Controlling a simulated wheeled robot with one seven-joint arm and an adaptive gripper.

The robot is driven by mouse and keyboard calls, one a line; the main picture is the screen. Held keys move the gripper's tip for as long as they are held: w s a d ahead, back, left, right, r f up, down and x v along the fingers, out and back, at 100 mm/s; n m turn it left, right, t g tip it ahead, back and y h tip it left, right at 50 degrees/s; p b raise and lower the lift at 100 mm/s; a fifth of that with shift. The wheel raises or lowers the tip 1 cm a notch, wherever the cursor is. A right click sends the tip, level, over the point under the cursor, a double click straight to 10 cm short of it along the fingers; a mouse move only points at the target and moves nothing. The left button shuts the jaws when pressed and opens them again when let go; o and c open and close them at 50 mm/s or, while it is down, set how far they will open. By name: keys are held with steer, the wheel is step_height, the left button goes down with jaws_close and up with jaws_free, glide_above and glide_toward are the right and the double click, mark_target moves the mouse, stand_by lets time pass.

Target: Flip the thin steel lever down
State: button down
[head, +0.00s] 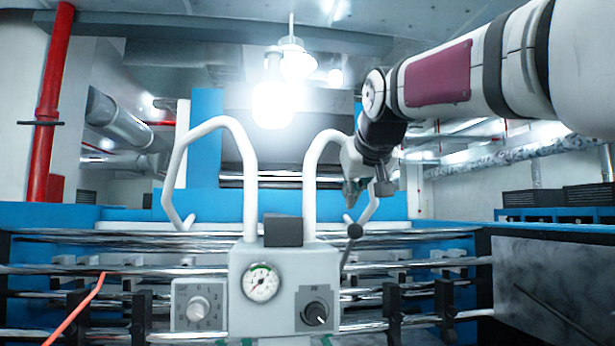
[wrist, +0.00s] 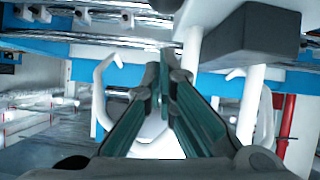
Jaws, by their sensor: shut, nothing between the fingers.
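The thin steel lever (head: 346,258) stands up at the right side of the grey control box, tilted slightly right, with a black ball knob (head: 354,231) on its top end. My gripper (head: 349,200) hangs from the arm a little above the knob, beside the right white tube. A small gap shows between gripper and knob in the head view. In the wrist view my gripper (wrist: 165,58) has its green-grey fingers brought together at the tips with nothing between them. I cannot make out the lever in the wrist view.
The control box (head: 262,325) carries a gauge (head: 261,282), two dials (head: 198,306) (head: 316,313) and a dark block (head: 283,230), which also shows in the wrist view (wrist: 250,36). Bent white tubes (head: 249,180) rise behind it. Shiny rollers (head: 110,268) run across the machine.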

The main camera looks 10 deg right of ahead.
mark_target(357, 226)
steer(key=shift+s+d+f, duration=0.1)
steer(key=shift+s+f, duration=0.05)
steer(key=shift+f, duration=0.4)
steer(key=shift+s+d+f, duration=0.1)
steer(key=shift+f, duration=0.45)
steer(key=shift+f, duration=0.1)
steer(key=shift+s+f+t+b, duration=0.3)
steer(key=shift+s+f+b, duration=0.1)
steer(key=shift+b, duration=0.65)
steer(key=shift+s+f+b, duration=0.1)
steer(key=shift+s+b, duration=0.1)
steer(key=shift+b, duration=0.3)
steer(key=s+f+t+b, duration=0.3)
steer(key=f+b, duration=0.5)
steer(key=b, duration=1)
steer(key=s+f+t+b, duration=0.4)
steer(key=f+b, duration=0.5)
steer(key=b, duration=0.9)
steer(key=shift+t, duration=0.7)
steer(key=shift+f, duration=0.2)
